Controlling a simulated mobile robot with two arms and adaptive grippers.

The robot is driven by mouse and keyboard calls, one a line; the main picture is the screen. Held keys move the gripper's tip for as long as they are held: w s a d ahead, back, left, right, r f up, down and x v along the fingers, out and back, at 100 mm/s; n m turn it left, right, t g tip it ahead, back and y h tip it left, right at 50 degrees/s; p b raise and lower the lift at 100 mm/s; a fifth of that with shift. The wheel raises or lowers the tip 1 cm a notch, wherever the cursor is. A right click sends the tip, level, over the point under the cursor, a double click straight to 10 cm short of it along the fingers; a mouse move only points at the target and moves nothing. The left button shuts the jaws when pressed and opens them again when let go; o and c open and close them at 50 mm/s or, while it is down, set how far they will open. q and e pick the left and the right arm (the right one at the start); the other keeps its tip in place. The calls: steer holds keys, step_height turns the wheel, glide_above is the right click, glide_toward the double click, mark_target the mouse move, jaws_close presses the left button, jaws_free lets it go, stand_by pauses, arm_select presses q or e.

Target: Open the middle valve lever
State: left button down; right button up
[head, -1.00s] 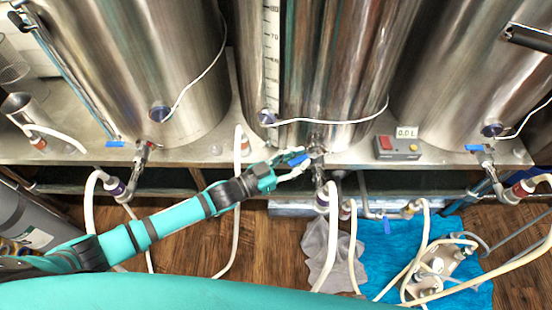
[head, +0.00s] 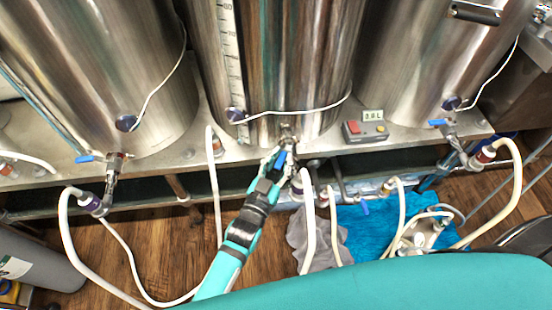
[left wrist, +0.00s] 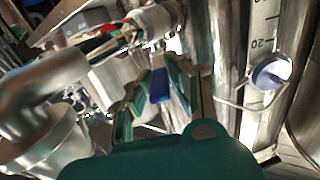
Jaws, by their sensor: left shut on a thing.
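The middle valve lever (head: 281,158) is a small blue handle at the outlet of the middle steel tank (head: 300,60). It points down toward the front in the head view. My left gripper (head: 277,157) is shut on the lever. In the left wrist view the blue lever (left wrist: 160,86) lies between the green fingers (left wrist: 155,95), which partly hide it. The valve body (head: 288,134) is partly covered by the gripper. My right gripper is not in view.
A left tank's blue lever (head: 86,158) and a right tank's blue lever (head: 438,122) both point sideways. A display box (head: 365,130) on the ledge seems to read 3.8 L. White hoses (head: 309,220) hang close to my left arm. A blue cloth (head: 372,235) lies on the floor.

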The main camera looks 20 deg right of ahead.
arm_select(q)
steer(key=shift+d, duration=0.1)
stand_by(0.4)
steer(key=c, duration=1.2)
jaws_free()
steer(key=shift+c, duration=0.2)
steer(key=shift+s, duration=0.15)
steer(key=v, duration=1.2)
